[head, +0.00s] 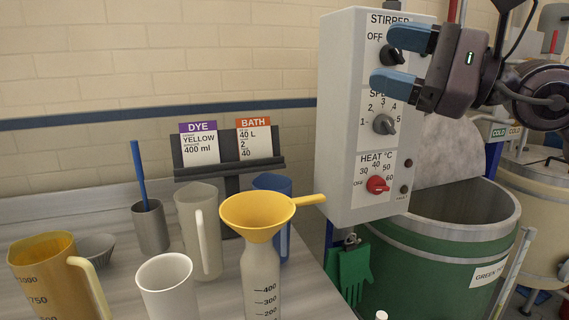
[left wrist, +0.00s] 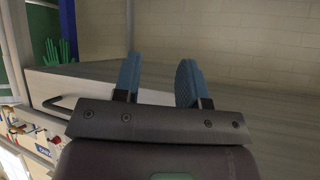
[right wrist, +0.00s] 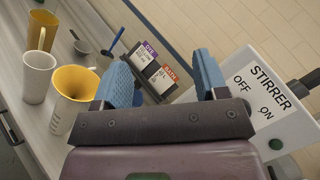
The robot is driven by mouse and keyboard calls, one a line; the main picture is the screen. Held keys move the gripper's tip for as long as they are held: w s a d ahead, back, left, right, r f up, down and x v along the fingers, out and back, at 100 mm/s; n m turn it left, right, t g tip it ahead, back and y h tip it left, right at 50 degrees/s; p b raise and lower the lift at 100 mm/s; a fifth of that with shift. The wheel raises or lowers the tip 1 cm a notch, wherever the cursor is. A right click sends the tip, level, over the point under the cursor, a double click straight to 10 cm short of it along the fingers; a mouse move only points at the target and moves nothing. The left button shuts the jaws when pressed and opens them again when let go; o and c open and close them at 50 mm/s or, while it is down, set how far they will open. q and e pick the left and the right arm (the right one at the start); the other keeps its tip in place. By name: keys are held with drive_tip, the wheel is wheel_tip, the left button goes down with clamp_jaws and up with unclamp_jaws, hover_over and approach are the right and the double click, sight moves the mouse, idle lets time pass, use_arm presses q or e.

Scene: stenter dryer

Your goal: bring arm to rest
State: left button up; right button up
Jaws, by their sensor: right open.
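My right gripper (head: 400,60) is open in front of the upper part of the grey control box (head: 345,110), close to the black STIRRER knob (head: 391,54). Its blue fingers (right wrist: 165,85) hold nothing in the right wrist view. In that view the box's STIRRER OFF/ON label (right wrist: 260,95) lies to the right of the fingers. My left gripper (left wrist: 160,85) is outside the head view. In the left wrist view its two blue fingers stand apart with nothing between them, in front of a grey worktop.
On the bench stand a yellow funnel (head: 257,212) in a bottle, a white cup (head: 167,288), an amber jug (head: 50,280), a pale jug (head: 199,230) and a card stand (head: 229,170). A green vat (head: 410,280) stands below the box. Green gloves (head: 350,268) hang beside the bench.

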drive_tip(key=w+d+f+m+t+h, duration=0.1)
drive_tip(key=w+f+m+t, duration=0.15)
drive_tip(key=f+m, duration=0.45)
drive_tip(key=w+d+f+m+t+h, duration=0.1)
drive_tip(key=w+d+f+m+t, duration=0.15)
drive_tip(key=m, duration=0.85)
drive_tip(key=w+d+f+m+t, duration=0.1)
drive_tip(key=f+m+t, duration=0.35)
drive_tip(key=m, duration=0.45)
drive_tip(key=d+f+m+h+p, duration=0.1)
drive_tip(key=d+f+m+h, duration=0.1)
drive_tip(key=f+m+h, duration=0.55)
drive_tip(key=d+f+m+h, duration=0.3)
drive_tip(key=f+m, duration=0.7)
drive_tip(key=f, duration=0.3)
drive_tip(key=s+d+f+m+g+h, duration=0.1)
drive_tip(key=s+f+m+g+h, duration=0.1)
drive_tip(key=s+f+m, duration=0.5)
drive_tip(key=s+d+f+m+g+h, duration=0.15)
drive_tip(key=s+f, duration=0.25)
drive_tip(key=f, duration=0.7)
drive_tip(key=s+f+m+g+h, duration=0.1)
drive_tip(key=s+f+m+g, duration=0.1)
drive_tip(key=s+f, duration=0.4)
drive_tip(key=s+d+f+m+g+h+p, duration=0.1)
drive_tip(key=s+f, duration=0.5)
drive_tip(key=s, duration=0.6)
drive_tip(key=shift+d+f+m+g, duration=0.2)
drive_tip(key=shift+f+m+g, duration=0.2)
drive_tip(key=shift+m, duration=0.4)
